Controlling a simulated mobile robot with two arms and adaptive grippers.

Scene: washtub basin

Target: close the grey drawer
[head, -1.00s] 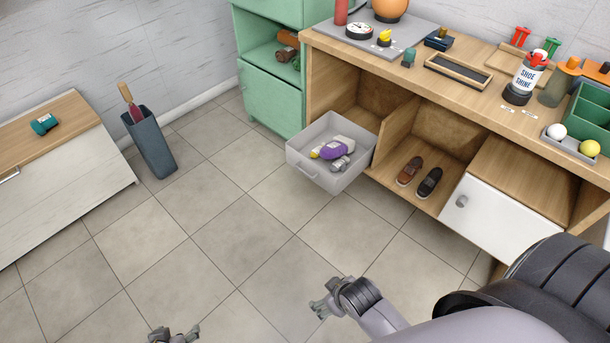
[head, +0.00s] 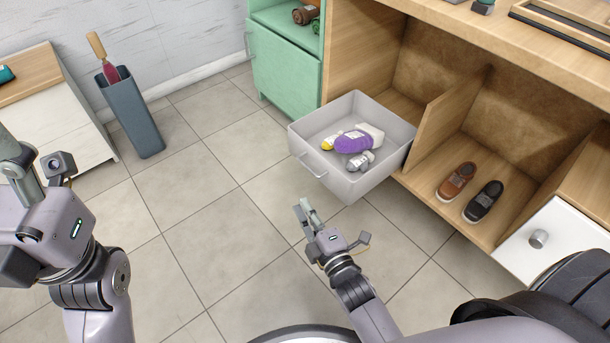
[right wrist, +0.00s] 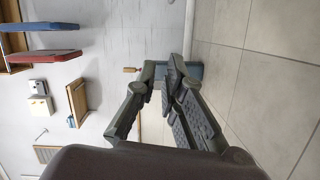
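The grey drawer (head: 341,187) is pulled out from the wooden workbench, low over the floor, in the head view. Its front, with a bar handle (head: 313,166), faces lower left. Inside lie a purple and white bottle (head: 356,142) with a yellow end and a small grey item (head: 361,161). My right gripper (head: 303,208) is just below the drawer front in the picture, apart from the handle. Its fingers also show in the right wrist view (right wrist: 160,85), with a gap and nothing between them. My left gripper (head: 14,158) is at the left edge, partly cut off.
A green cabinet (head: 285,65) stands behind the drawer. Shoes (head: 457,181) lie in the bench compartment to the right, beside a white door (head: 560,240). A blue-grey bin (head: 135,115) and a low cabinet (head: 78,145) are at left. The tiled floor before the drawer is clear.

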